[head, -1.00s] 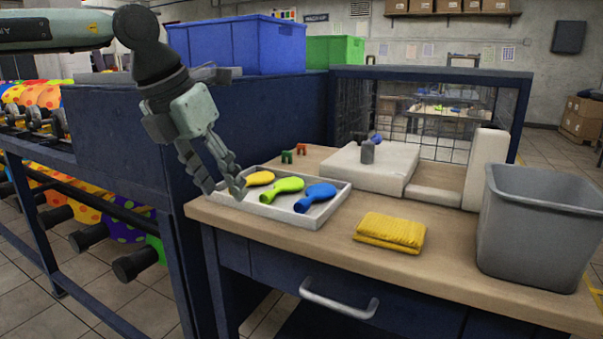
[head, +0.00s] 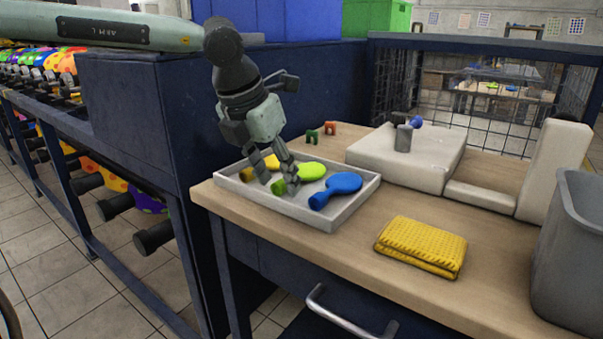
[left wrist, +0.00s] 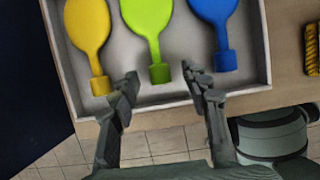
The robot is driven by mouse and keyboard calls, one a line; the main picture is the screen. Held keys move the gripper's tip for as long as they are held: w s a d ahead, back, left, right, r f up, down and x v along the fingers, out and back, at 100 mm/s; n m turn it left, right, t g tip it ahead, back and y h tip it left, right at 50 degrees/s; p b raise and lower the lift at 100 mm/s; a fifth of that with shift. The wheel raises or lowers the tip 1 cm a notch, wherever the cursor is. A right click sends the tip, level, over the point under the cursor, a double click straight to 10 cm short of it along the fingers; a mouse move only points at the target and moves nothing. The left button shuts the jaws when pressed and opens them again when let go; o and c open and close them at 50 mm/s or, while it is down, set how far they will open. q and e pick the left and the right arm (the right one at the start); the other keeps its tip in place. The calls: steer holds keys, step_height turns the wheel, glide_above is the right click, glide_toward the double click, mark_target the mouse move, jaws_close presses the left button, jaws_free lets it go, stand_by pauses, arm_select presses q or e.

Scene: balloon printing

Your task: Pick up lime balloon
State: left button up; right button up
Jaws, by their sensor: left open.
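The lime balloon (head: 307,172) lies in a shallow light-grey tray (head: 333,210), between a yellow balloon (head: 263,164) and a blue balloon (head: 341,185). My left gripper (head: 277,184) is open above the tray, its fingers covering part of the lime balloon's neck in the head view. My right gripper is not in view.
A folded yellow cloth (head: 421,246) lies right of the tray on the wooden table (head: 330,258). A grey bin (head: 575,260) stands at the right edge. Behind are a white block fixture (head: 425,160), small green and red pieces (head: 321,132) and a wire-mesh guard.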

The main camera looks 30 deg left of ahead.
arm_select(q)
steer(key=shift+w+f, duration=0.15)
steer(key=shift+f, duration=0.15)
steer(key=shift+c, duration=0.5)
steer(key=c, duration=0.7)
steer(key=shift+c, duration=0.2)
